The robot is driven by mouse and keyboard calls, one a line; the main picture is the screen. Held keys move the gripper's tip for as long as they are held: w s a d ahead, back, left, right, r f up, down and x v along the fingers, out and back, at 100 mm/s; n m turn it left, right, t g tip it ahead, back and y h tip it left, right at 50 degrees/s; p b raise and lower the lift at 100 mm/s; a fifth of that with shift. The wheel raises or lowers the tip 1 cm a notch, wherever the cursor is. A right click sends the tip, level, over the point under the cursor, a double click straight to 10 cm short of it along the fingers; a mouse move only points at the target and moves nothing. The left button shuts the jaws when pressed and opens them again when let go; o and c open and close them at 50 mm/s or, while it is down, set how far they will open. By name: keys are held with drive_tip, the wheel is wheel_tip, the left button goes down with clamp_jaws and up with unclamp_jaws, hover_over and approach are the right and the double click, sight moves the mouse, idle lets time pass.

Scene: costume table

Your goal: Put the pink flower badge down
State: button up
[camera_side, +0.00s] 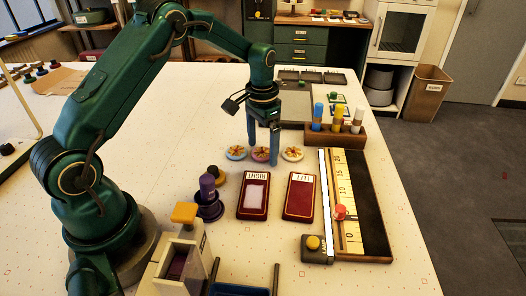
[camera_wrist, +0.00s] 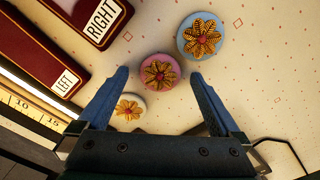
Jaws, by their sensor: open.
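The pink flower badge (camera_side: 260,155) lies on the table in the middle of a row of three badges, and it also shows in the wrist view (camera_wrist: 160,72). A blue flower badge (camera_side: 236,153) lies to its left and a cream flower badge (camera_side: 292,154) to its right in the side view. My gripper (camera_side: 262,160) is open above the row, its fingers on either side of the pink badge. In the wrist view the pink badge shows between and beyond the fingertips (camera_wrist: 160,75). Whether a finger touches any badge, I cannot tell.
Two dark red trays, labelled RIGHT (camera_side: 240,210) and LEFT (camera_side: 287,213), lie in front of the badges. A wooden ruler board (camera_side: 352,185) and a rack of bottles (camera_side: 335,139) stand to the right.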

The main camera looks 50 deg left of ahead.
drive_tip(key=c, duration=1.5)
